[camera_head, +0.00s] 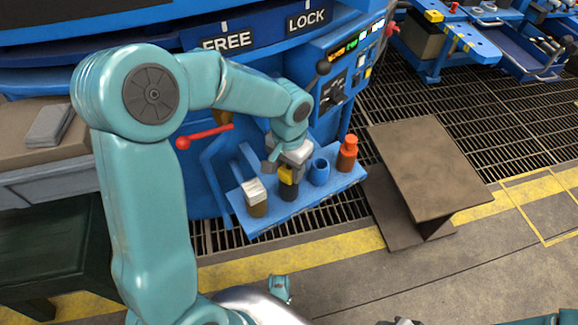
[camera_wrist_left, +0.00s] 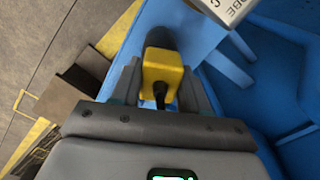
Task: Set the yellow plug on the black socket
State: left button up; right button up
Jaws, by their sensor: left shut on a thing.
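My left gripper (camera_head: 284,168) is over the blue shelf (camera_head: 318,196) on the front of the machine. It is shut on the yellow plug (camera_head: 287,175), which also shows between the fingers in the left wrist view (camera_wrist_left: 162,72). The black socket (camera_head: 289,192) stands on the shelf right below the plug, and its dark round body shows just beyond the plug in the wrist view (camera_wrist_left: 159,38). The plug lines up with the socket in the head view. I cannot tell whether they touch.
A red-knobbed lever (camera_head: 205,136) is on the left. A brown table (camera_head: 425,165) stands right of the shelf.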

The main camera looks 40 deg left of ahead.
pick_arm(q)
jog(key=shift+f+b, duration=0.5)
jog(key=shift+f, duration=0.15)
jog(key=o, duration=0.8)
jog(key=shift+r+p, duration=0.35)
jog(key=shift+r, duration=0.05)
notch_tip(320, 180, up, 5)
jog(key=p, duration=0.4)
jog(key=shift+r, duration=0.15)
notch_tip(320, 180, up, 5)
jog(key=p, duration=0.4)
jog(key=shift+r+p, duration=0.1)
jog(key=shift+p, duration=0.25)
